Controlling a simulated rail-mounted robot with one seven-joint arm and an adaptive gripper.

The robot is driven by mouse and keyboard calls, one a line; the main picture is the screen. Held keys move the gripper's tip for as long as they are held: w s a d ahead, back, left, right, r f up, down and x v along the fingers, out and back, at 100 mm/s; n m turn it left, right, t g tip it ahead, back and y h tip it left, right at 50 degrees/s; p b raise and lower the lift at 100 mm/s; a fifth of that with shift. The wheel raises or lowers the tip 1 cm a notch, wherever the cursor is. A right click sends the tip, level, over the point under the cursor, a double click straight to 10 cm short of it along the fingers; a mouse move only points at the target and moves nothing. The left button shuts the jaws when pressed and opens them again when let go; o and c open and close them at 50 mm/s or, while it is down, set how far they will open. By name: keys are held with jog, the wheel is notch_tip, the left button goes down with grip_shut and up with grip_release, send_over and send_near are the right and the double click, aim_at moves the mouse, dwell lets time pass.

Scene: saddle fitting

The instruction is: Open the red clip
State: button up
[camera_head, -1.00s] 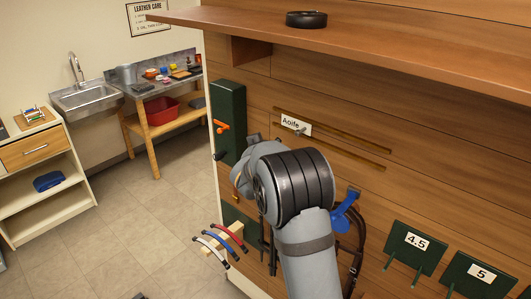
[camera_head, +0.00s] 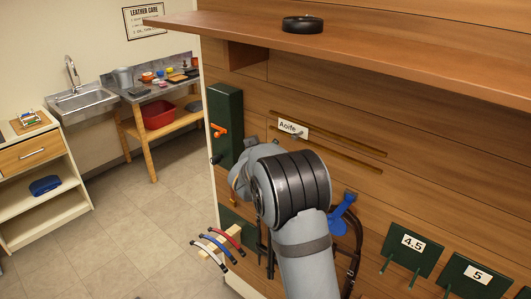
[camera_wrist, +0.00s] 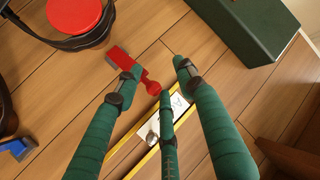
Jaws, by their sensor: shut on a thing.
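The red clip (camera_wrist: 117,59) is at the wood wall in the wrist view, with a red lever ending in a round knob (camera_wrist: 152,88). My gripper (camera_wrist: 158,77) has green wrapped fingers around the knob end. The left finger crosses in front of the clip's lever, and a third finger lies just below the knob. The gripper is shut on the clip, though the exact contact is hard to see. In the head view my arm hides the red clip and the fingers.
A blue clip (camera_head: 341,212) hangs with dark straps right of my arm. The Aoife label (camera_head: 291,128) and its peg are close to my fingers. A green block (camera_head: 226,124) is left, a rack of coloured straps (camera_head: 220,243) lower left. A shelf (camera_head: 360,45) overhangs above.

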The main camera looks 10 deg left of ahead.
jog(key=shift+w+d+r, duration=0.2)
jog(key=shift+d+r, duration=0.05)
jog(key=shift+d, duration=0.2)
jog(key=shift+w+d+r, duration=0.15)
jog(key=shift+d+r, duration=0.05)
jog(key=shift+d, duration=0.2)
jog(key=shift+s+a, duration=0.1)
jog(key=a+f+v, duration=0.1)
jog(key=v, duration=1.1)
jog(key=shift+s+a, duration=0.2)
jog(key=shift+s, duration=0.1)
jog(key=shift+w+a, duration=0.1)
jog(key=x, duration=1)
jog(key=shift+d, duration=0.6)
jog(key=shift+a+r, duration=0.15)
jog(key=shift+r, duration=0.1)
